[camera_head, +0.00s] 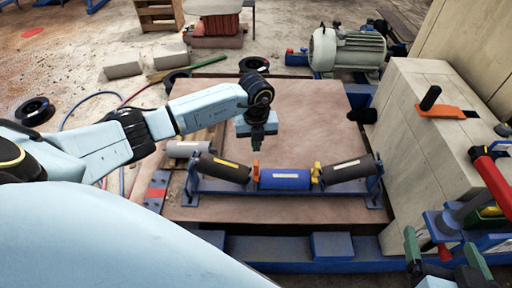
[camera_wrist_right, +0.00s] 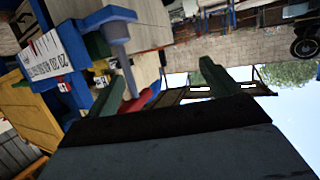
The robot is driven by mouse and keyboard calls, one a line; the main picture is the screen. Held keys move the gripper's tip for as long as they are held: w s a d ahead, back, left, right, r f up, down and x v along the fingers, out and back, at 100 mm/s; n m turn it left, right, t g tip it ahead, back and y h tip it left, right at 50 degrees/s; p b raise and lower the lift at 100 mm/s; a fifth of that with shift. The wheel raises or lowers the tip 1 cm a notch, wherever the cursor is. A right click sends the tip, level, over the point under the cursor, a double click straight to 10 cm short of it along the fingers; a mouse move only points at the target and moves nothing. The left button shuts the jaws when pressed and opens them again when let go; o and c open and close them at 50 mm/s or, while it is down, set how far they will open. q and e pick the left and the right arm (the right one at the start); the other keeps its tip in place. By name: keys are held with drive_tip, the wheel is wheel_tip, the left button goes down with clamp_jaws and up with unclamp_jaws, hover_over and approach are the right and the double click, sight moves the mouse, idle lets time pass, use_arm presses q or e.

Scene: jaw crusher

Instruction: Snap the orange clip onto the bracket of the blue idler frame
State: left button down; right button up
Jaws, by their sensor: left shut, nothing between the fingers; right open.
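The blue idler frame (camera_head: 283,202) stands on the brown board and carries two dark rollers and a blue roller (camera_head: 285,179) between them. An orange clip (camera_head: 256,170) stands upright at the bracket between the left dark roller and the blue roller; I cannot tell whether it is fully seated. A yellow clip (camera_head: 315,173) is at the other gap. My left gripper (camera_head: 256,147) points down just above the orange clip, shut and empty. My right gripper (camera_head: 447,262) is open and empty at the lower right; its green fingers also show in the right wrist view (camera_wrist_right: 160,88).
A pale block (camera_head: 410,140) with an orange plate (camera_head: 447,111) bounds the right side. A red-handled vise-like tool (camera_head: 490,185) is near my right gripper. A grey motor (camera_head: 346,50) stands behind. The board (camera_head: 330,120) behind the frame is clear.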

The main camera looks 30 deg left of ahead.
sight(256, 163)
use_arm(q)
drive_tip(key=shift+a+f, duration=0.1)
drive_tip(key=shift+f+b, duration=0.85)
drive_tip(key=shift+b, duration=0.05)
drive_tip(key=shift+f+b, duration=0.65)
drive_tip(key=shift+f, duration=0.1)
drive_tip(key=shift+f+b, duration=0.85)
drive_tip(key=shift+f, duration=0.05)
drive_tip(key=shift+f+b, duration=0.4)
use_arm(e)
drive_tip(key=s+a+r+t+y, duration=0.1)
drive_tip(key=s+r+t+y, duration=0.2)
drive_tip(key=r+t, duration=0.8)
drive_tip(key=shift+a+r+t+y, duration=0.2)
drive_tip(key=shift+r+t+y, duration=0.2)
drive_tip(key=shift+r, duration=1.15)
use_arm(q)
drive_tip(key=shift+f, duration=0.3)
use_arm(e)
drive_tip(key=shift+f, duration=0.15)
use_arm(q)
drive_tip(key=shift+r, duration=0.1)
